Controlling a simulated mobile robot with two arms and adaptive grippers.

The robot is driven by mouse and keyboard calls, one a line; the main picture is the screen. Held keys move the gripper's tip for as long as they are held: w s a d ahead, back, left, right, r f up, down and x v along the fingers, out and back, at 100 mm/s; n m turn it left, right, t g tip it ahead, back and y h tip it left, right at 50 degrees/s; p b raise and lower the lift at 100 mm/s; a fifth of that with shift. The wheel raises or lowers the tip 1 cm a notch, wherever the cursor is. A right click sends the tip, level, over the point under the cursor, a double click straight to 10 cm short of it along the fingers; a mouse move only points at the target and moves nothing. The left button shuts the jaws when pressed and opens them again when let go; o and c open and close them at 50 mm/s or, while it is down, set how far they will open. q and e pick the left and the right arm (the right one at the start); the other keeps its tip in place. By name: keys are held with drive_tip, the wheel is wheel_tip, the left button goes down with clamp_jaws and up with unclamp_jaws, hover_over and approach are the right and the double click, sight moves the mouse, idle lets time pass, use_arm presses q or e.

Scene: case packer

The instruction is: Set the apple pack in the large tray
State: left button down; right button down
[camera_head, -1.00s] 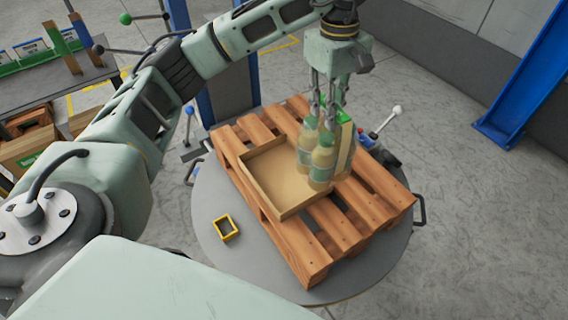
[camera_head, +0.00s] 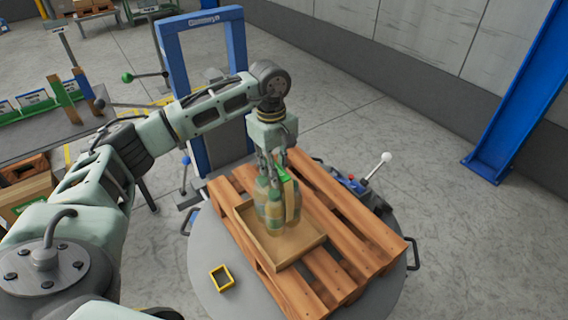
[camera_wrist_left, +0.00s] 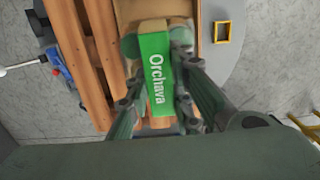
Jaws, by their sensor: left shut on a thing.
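The apple pack (camera_head: 270,208), several bottles with pale yellow contents and a green-topped carton sleeve, hangs upright in my left gripper (camera_head: 271,165). In the left wrist view the pack's green top reading "Orchava" (camera_wrist_left: 157,70) lies between the fingers of the left gripper (camera_wrist_left: 160,105), which are shut on it. The large tray (camera_head: 283,262) is a shallow cardboard tray on the wooden pallet. The pack is over the tray's far part; whether its base touches the tray floor I cannot tell. My right gripper is not in view.
The wooden pallet (camera_head: 345,217) rests on a round grey turntable (camera_head: 212,255). A small yellow square frame (camera_head: 221,278) lies on the turntable. A blue frame (camera_head: 243,85) stands behind, and a white-knobbed lever (camera_head: 386,157) is at the right.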

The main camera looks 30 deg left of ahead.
use_arm(q)
wheel_tip(320, 180, down, 3)
drive_tip(key=shift+r+p, duration=0.15)
drive_tip(key=shift+p, duration=0.75)
drive_tip(key=shift+f, duration=0.5)
drive_tip(key=c, duration=2)
unclamp_jaws()
drive_tip(key=shift+f, duration=0.3)
drive_tip(key=o, duration=0.4)
drive_tip(key=shift+s+r, duration=0.1)
drive_tip(key=shift+r, duration=0.05)
drive_tip(key=shift+o, duration=0.2)
